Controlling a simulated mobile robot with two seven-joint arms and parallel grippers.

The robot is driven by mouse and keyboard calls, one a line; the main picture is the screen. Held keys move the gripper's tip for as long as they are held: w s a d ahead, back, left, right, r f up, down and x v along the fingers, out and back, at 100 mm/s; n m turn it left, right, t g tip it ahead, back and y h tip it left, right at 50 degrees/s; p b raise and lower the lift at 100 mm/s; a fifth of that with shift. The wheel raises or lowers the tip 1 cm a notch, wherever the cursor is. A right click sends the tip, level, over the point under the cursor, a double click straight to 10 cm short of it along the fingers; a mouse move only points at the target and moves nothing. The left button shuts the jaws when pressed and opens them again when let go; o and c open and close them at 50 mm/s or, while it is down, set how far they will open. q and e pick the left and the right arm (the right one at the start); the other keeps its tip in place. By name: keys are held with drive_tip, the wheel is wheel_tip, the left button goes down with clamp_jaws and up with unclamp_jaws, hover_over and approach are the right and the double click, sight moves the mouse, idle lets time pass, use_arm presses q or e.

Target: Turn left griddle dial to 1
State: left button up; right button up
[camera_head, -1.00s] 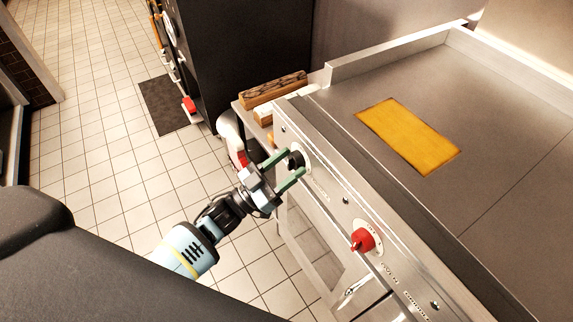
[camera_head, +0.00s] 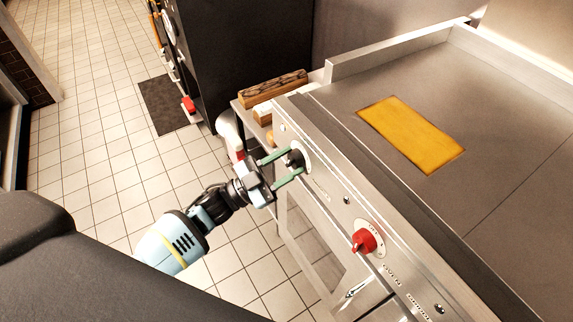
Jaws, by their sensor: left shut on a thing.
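The griddle (camera_head: 385,78) has a steel front panel with dials. The left griddle dial (camera_head: 296,158) is a dark knob on a pale round plate near the panel's left end. My left gripper (camera_head: 287,168) has its two green fingers on either side of this dial and is shut on it. The dial's markings are too small and partly hidden, so its setting cannot be read. My right gripper is not in view.
A red dial (camera_head: 364,240) sits farther right on the panel, marked as oven. A yellow cloth-like slab (camera_head: 412,134) lies on the griddle top. Wooden blocks (camera_head: 273,90) rest on a side shelf. Tiled floor (camera_head: 110,190) lies open at left.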

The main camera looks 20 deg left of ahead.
use_arm(q)
drive_tip(key=m+g, duration=0.1)
drive_tip(key=m, duration=0.1)
drive_tip(key=m+g+h, duration=0.1)
drive_tip(key=m, duration=0.2)
drive_tip(key=shift+a+g, duration=0.1)
drive_tip(key=shift+g, duration=0.2)
drive_tip(key=shift+m+g, duration=0.4)
drive_tip(key=shift+m, duration=0.8)
drive_tip(key=shift+b, duration=0.3)
drive_tip(key=o, duration=1)
drive_tip(key=shift+c, duration=0.2)
